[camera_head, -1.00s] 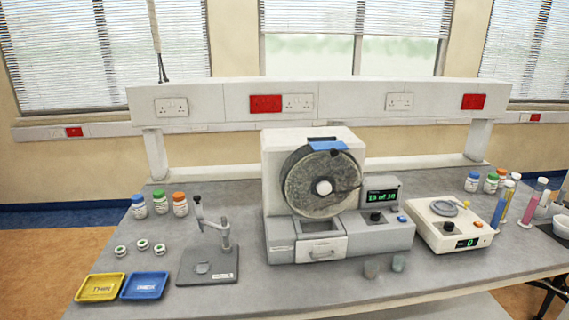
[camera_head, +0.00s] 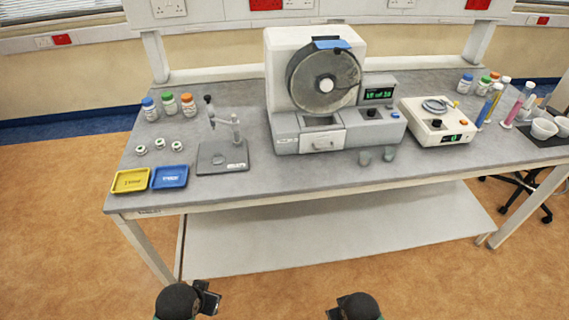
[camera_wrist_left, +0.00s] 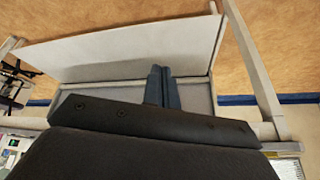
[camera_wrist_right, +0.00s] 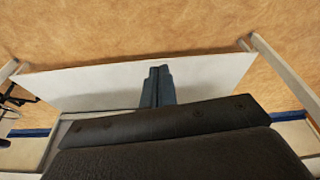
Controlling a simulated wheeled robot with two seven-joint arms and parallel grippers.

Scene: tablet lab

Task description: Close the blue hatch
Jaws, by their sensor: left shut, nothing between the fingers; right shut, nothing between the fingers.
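The blue hatch (camera_head: 332,44) is a small flat blue flap at the top rim of the round grey drum (camera_head: 324,82) on the white machine (camera_head: 310,43). It seems to stick out from the rim, but its exact angle is too small to tell. My left gripper (camera_wrist_left: 160,72) is shut and empty, its two fingers together in the left wrist view. My right gripper (camera_wrist_right: 159,74) is likewise shut and empty in the right wrist view. Both arms show at the bottom of the head view, in front of the bench and far from the hatch.
The machine stands on a grey bench (camera_head: 270,178) with a lower shelf (camera_head: 330,230). Left of it are a small press (camera_head: 222,157), yellow (camera_head: 131,181) and blue (camera_head: 170,178) trays and several bottles. Right are a white balance (camera_head: 437,122) and tubes. Two small cups stand in front.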

